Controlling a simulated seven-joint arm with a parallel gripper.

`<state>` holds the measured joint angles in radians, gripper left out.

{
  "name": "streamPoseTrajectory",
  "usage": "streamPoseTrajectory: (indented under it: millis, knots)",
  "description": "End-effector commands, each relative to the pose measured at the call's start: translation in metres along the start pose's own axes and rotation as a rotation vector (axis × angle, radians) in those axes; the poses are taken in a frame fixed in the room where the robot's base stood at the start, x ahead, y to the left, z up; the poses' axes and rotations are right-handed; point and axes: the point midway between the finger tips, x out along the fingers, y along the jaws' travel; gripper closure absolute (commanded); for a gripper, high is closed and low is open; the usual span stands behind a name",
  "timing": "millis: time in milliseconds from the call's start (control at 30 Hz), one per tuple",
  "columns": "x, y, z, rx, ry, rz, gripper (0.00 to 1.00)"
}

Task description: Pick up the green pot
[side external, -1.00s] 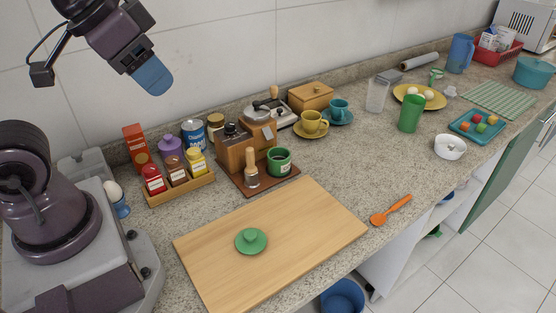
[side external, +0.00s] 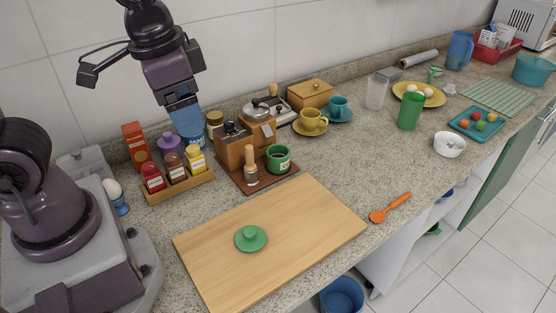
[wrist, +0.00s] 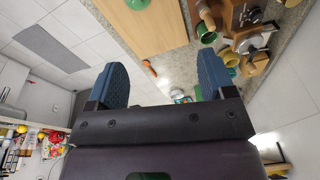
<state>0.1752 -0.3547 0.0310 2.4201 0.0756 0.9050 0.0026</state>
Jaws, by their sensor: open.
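My gripper (side external: 190,130) hangs in the air to the left of the pot, above or near the spice bottles. In the wrist view its two blue fingers (wrist: 160,82) are spread apart with nothing held. The green pot (wrist: 208,38) appears small there, beyond the right finger and partly covered by a wooden-handled tool.
The wooden-handled tamper (side external: 251,170) stands close to the pot's left. A spice rack (side external: 180,188) is at left, a yellow cup (side external: 312,121) behind right. The cutting board (side external: 310,215) is mostly clear in front.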

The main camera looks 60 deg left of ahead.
Motion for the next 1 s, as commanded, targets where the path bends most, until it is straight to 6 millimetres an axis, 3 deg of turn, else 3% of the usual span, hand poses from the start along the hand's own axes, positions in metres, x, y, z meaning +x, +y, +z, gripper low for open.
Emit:
streamPoseTrajectory:
  millis: [367, 800, 900, 1000]
  knots:
    - [0.102, -0.001, -0.042, 0.506, -0.412, -0.238, 0.24]
    - [0.234, -0.011, -0.096, 1.308, -0.812, -0.645, 0.24]
    - [0.252, -0.013, -0.114, 1.468, -0.868, -0.741, 0.24]
    - [0.253, -0.016, -0.140, 1.577, -0.883, -0.826, 0.24]
